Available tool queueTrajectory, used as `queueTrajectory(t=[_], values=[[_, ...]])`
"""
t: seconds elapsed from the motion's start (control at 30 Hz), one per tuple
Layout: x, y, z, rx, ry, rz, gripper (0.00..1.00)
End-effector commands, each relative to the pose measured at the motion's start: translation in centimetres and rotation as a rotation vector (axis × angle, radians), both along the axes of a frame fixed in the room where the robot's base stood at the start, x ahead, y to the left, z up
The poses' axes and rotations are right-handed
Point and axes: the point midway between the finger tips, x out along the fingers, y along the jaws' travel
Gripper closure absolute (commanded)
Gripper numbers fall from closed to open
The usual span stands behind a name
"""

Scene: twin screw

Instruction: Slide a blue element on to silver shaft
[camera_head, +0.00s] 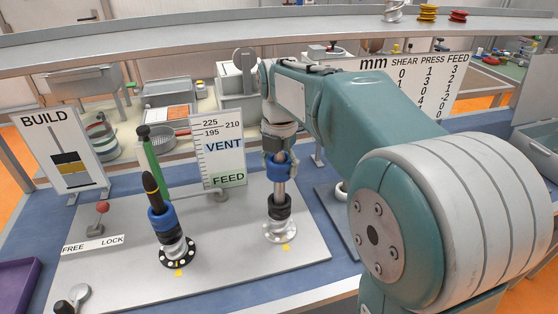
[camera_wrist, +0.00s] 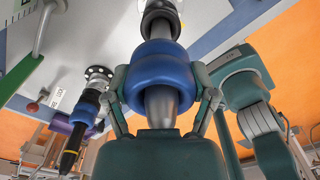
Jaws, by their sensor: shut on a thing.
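My gripper (camera_head: 278,158) is shut on a blue element (camera_wrist: 160,77), with one finger on each side of it. The blue element is around the upper part of the right silver shaft (camera_head: 280,190). In the wrist view the shaft's tapered silver tip (camera_wrist: 160,105) sticks out of the ring toward my palm. A black element (camera_head: 277,206) sits lower on the same shaft, apart from the held one, above a silver base (camera_head: 280,231). The left shaft has a dark, yellow-banded tip (camera_head: 150,183), and another blue element (camera_head: 162,222) sits around it above a black flange (camera_head: 178,252).
A green post (camera_head: 148,155) stands behind the left shaft. The VENT/FEED scale board (camera_head: 220,150) stands between the shafts. A BUILD sign (camera_head: 62,150) and a red-knobbed lever (camera_head: 102,208) are at left. The grey plate (camera_head: 225,255) is bare between the bases.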

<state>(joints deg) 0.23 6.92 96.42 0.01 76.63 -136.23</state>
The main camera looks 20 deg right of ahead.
Motion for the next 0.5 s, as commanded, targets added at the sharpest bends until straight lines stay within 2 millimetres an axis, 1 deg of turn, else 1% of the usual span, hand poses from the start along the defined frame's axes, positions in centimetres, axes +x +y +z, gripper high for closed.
queueTrajectory(t=[0.1, 0.13, 0.17, 0.2, 0.5], values=[[-0.03, -0.01, -0.50, 0.000, 0.000, 0.000, 0.87], [0.00, -0.01, -0.54, 0.000, 0.000, 0.000, 0.22], [0.01, -0.02, -0.50, 0.000, -0.001, 0.000, 0.09], [0.00, -0.01, -0.49, 0.000, -0.001, 0.000, 0.00], [-0.01, -0.01, -0.49, 0.000, 0.000, 0.000, 0.00]])
